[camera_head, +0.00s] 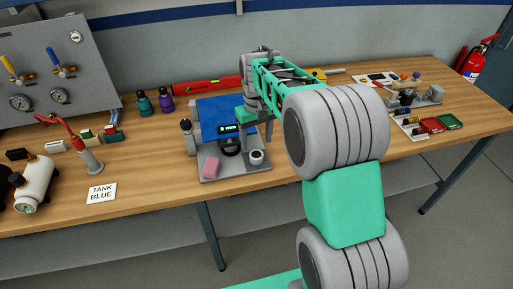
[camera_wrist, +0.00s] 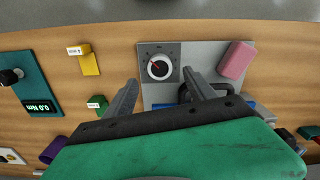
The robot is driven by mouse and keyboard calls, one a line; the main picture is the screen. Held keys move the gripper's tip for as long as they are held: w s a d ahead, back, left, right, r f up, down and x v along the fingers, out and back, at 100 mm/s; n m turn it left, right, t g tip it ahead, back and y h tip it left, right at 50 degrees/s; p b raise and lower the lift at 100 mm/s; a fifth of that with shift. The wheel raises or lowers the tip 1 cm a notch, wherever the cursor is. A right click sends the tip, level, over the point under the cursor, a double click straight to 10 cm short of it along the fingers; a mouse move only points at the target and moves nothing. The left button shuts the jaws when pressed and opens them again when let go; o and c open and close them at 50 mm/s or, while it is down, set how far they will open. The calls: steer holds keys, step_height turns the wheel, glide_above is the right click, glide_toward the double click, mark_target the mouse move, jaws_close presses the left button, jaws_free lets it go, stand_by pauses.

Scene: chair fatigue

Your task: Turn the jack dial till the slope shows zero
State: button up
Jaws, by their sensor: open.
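The jack dial (camera_head: 256,157) is a small round knob on the front right of a grey base plate (camera_head: 238,172). My gripper (camera_head: 259,131) is open and empty, above and behind the dial. In the wrist view my gripper (camera_wrist: 160,77) has its fingers spread on either side of the dial, apart from it.
A pink block (camera_head: 211,167) lies on the plate's front left. A black loop (camera_head: 231,147) stands between it and the dial, partly behind a finger in the wrist view. A teal device (camera_wrist: 35,85) reads 0.0 Nm. Yellow (camera_wrist: 90,58) and green (camera_wrist: 97,104) blocks lie nearby.

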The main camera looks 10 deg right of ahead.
mark_target(256, 154)
step_height(256, 154, down, 6)
steer(key=shift+f+p, duration=0.1)
steer(key=shift+p, duration=0.35)
steer(key=shift+c, duration=0.6)
steer(key=c, duration=1.3)
